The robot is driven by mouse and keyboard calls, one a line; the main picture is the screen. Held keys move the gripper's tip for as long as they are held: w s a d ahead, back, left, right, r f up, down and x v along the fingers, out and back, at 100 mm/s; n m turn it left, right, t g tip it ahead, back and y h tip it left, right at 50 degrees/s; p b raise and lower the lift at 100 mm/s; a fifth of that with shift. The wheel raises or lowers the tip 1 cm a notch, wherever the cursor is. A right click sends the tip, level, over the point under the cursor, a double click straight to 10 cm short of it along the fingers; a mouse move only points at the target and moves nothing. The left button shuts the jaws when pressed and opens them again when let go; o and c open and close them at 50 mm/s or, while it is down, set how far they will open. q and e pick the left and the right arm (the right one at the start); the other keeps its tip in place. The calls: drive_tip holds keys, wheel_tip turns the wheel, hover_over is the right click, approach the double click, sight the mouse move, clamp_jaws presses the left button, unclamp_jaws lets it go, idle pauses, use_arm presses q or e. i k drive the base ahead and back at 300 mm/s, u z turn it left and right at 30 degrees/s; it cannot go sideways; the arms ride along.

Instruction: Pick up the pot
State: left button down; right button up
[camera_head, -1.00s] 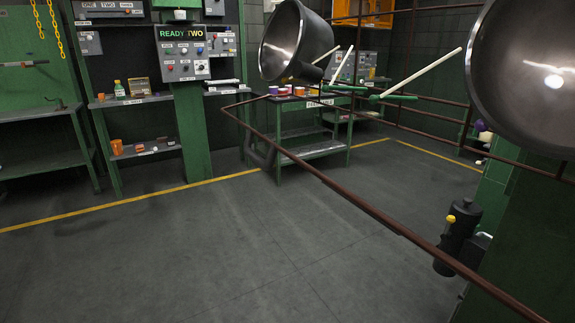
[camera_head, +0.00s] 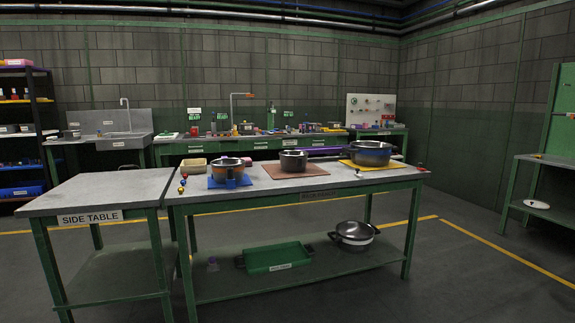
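Three open metal pots stand on the long table (camera_head: 330,183). The left pot (camera_head: 228,170) has a warm-toned side and rests on a blue mat (camera_head: 214,182). The middle pot (camera_head: 293,162) is small and steel, on a brown mat (camera_head: 265,171). The right pot (camera_head: 371,154) is wider, with a dark blue side, on a yellow mat (camera_head: 350,164). A lidded steel pot (camera_head: 355,234) with dark side handles sits on the lower shelf. Neither of my grippers is in view, and no pot is visibly held.
A bare side table (camera_head: 95,192) adjoins the long table on the left. A green tray (camera_head: 275,258) lies on the lower shelf. A sink (camera_head: 122,138) and a cluttered counter line the back wall. A green workbench (camera_head: 540,190) is at right. Floor between is clear.

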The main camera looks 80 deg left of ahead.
sight(290, 161)
drive_tip(key=u, duration=2.6)
